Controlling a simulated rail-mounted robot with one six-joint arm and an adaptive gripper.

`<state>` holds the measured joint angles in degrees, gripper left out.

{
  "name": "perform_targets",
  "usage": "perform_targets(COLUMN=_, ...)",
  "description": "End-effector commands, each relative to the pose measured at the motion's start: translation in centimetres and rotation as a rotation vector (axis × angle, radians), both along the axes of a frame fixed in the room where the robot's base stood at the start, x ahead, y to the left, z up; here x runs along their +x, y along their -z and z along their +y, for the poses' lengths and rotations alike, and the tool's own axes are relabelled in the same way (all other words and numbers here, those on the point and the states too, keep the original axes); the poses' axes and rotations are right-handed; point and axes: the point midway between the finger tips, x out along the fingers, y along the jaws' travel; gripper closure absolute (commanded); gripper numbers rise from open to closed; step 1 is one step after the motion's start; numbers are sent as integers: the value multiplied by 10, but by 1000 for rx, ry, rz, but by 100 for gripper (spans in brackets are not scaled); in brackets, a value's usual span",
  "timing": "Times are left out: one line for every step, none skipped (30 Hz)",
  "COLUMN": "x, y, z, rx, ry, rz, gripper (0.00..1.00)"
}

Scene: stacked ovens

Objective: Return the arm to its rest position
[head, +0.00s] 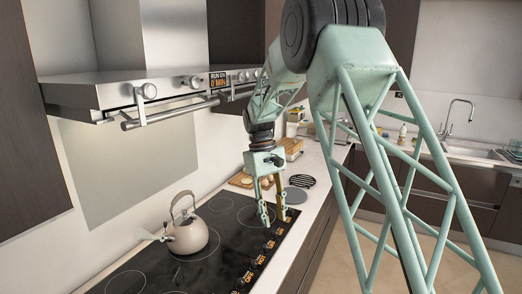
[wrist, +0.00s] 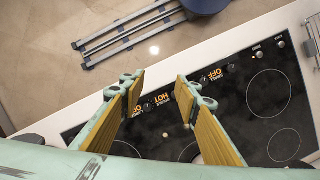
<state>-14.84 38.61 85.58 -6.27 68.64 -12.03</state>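My gripper (head: 271,218) hangs fingers down over the right front part of the black cooktop (head: 133,270) in the head view. In the wrist view its two fingers (wrist: 158,88) stand apart with nothing between them. The cooktop surface with orange lettering and knobs shows between and beyond the fingers. My arm reaches in from the upper right of the head view, bent at the elbow. No object is in my grip.
A beige kettle (head: 188,236) stands on the cooktop left of my gripper. A steel oven unit (head: 150,90) with a handle juts out above. Boards and small items (head: 292,148) sit on the counter behind. A sink (head: 468,149) is at the far right.

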Motion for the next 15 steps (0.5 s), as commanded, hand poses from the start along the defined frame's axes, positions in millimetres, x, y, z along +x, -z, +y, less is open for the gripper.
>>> perform_targets(x=-3, y=-6, z=-3, rx=2, ry=5, rz=-6, gripper=70)
perform_targets(x=-5, y=-9, z=-5, rx=3, ry=7, rz=-9, gripper=70)
perform_targets(x=-7, y=-13, z=-6, rx=5, ry=11, rz=-14, gripper=70)
perform_targets(x=-9, y=-16, z=-8, rx=6, ry=14, rz=-18, gripper=70)
perform_targets(x=-11, y=-19, z=-10, rx=8, ry=17, rz=-20, gripper=70)
perform_targets(x=-14, y=-23, z=-12, rx=9, ry=21, rz=-24, gripper=70)
perform_targets(x=-16, y=-26, z=-13, rx=10, ry=23, rz=-28, gripper=70)
perform_targets(x=-18, y=-29, z=-14, rx=11, ry=26, rz=-31, gripper=70)
perform_targets(x=-21, y=-33, z=-16, rx=12, ry=30, rz=-35, gripper=70)
perform_targets(x=-23, y=-36, z=-18, rx=14, ry=33, rz=-36, gripper=70)
perform_targets(x=-26, y=-39, z=-19, rx=15, ry=36, rz=-40, gripper=70)
perform_targets(x=-28, y=-43, z=-21, rx=17, ry=39, rz=-45, gripper=70)
perform_targets(x=-31, y=-46, z=-23, rx=18, ry=42, rz=-48, gripper=70)
perform_targets(x=-33, y=-49, z=-24, rx=19, ry=46, rz=-52, gripper=70)
perform_targets(x=-37, y=-53, z=-26, rx=20, ry=50, rz=-56, gripper=70)
